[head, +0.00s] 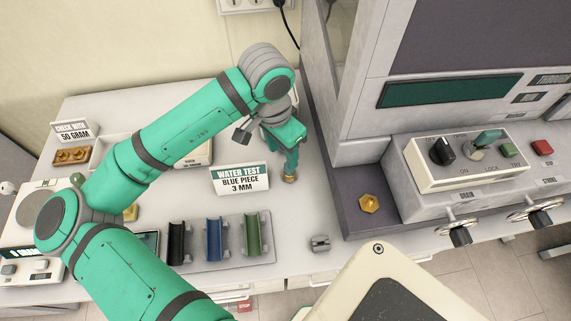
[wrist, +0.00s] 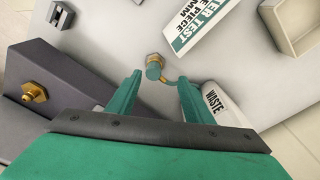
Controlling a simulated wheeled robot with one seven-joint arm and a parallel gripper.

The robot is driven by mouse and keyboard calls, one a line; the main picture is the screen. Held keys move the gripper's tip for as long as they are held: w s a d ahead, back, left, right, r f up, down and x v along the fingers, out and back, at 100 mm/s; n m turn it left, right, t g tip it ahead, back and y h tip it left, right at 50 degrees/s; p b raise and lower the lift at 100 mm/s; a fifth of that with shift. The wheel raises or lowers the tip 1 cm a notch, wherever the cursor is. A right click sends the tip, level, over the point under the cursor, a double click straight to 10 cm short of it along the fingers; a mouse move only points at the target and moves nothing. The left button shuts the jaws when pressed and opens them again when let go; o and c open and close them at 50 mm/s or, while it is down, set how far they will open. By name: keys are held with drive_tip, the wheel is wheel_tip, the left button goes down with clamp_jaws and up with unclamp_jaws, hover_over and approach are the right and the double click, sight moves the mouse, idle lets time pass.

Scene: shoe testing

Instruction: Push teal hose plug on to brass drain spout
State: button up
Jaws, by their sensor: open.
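No contact shows.
The water test sign (head: 240,180) stands just left of my gripper. A rack holds black, blue and green pieces (head: 252,235). A small grey block (head: 319,243) sits near the table's front edge. The purple ledge (head: 350,220) and grey machine rise at right.

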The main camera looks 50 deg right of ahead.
sight(288, 175)
drive_tip(key=shift+s+d+f, duration=0.1)
drive_tip(key=shift+s+f, duration=0.15)
drive_tip(key=shift+f, duration=0.45)
drive_tip(key=shift+s+d+f, duration=0.1)
drive_tip(key=shift+s+f, duration=0.15)
drive_tip(key=shift+f, duration=0.4)
drive_tip(key=shift+s+d+f, duration=0.1)
drive_tip(key=shift+d+f, duration=0.1)
drive_tip(key=shift+f, duration=0.85)
drive_tip(key=shift+s+d+f, duration=0.1)
drive_tip(key=shift+d+f, duration=0.1)
drive_tip(key=shift+f, duration=0.8)
drive_tip(key=c, duration=1.1)
